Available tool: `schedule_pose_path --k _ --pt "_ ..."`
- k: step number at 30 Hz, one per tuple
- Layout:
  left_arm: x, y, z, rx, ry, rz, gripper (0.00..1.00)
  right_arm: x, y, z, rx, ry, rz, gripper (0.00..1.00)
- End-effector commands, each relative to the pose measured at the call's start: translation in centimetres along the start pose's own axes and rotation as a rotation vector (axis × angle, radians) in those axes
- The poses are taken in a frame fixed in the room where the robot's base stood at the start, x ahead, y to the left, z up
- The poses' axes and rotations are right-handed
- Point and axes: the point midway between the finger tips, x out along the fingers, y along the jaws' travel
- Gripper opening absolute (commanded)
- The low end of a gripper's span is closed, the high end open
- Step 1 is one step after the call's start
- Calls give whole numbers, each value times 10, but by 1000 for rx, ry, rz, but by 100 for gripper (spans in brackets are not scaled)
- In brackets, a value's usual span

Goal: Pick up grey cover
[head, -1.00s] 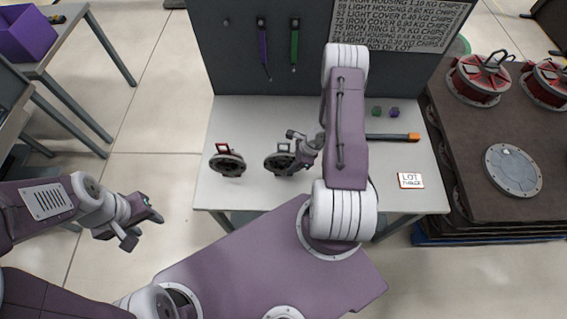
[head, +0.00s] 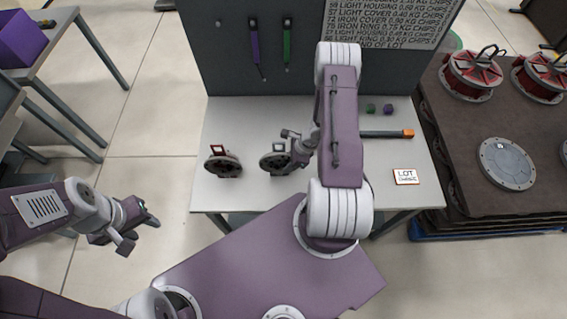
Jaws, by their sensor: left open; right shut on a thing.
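A round dark grey cover with an upright handle (head: 272,164) is on the white workbench (head: 310,197), left of centre. My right gripper (head: 290,152) reaches down to it from the right and is shut on it at its right side. The jaws hide part of it, and I cannot tell whether it is clear of the bench top. A second round cover with a reddish handle (head: 222,166) sits just to its left, apart from it. My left gripper (head: 137,229) is open and empty, over the floor left of the bench.
A grey panel (head: 225,65) with hanging purple and green tools stands behind the bench. An orange-tipped bar (head: 388,134), small cubes (head: 371,108) and a lot card (head: 406,177) lie at the bench's right. A brown pallet (head: 470,150) carries red housings (head: 472,74) and a grey disc (head: 507,164).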

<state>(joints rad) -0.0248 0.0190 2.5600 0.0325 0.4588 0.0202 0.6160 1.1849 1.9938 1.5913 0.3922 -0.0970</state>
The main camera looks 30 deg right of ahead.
Motion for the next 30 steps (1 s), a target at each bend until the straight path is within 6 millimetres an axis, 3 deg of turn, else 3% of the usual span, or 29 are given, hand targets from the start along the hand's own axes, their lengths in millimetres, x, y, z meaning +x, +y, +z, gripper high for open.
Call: schedule_pose_path --k 5,10,15,30 --pt "1 0 0 0 0 0 43 -20 -1 8 -4 0 -4 0" --pt "-4 0 0 0 0 0 43 -60 -2 25 -4 0 -6 0" --pt "-8 0 -1 0 0 0 43 -86 -1 36 -2 0 -3 0" --pt "-8 0 -1 0 0 0 43 -91 0 38 -3 0 1 0"
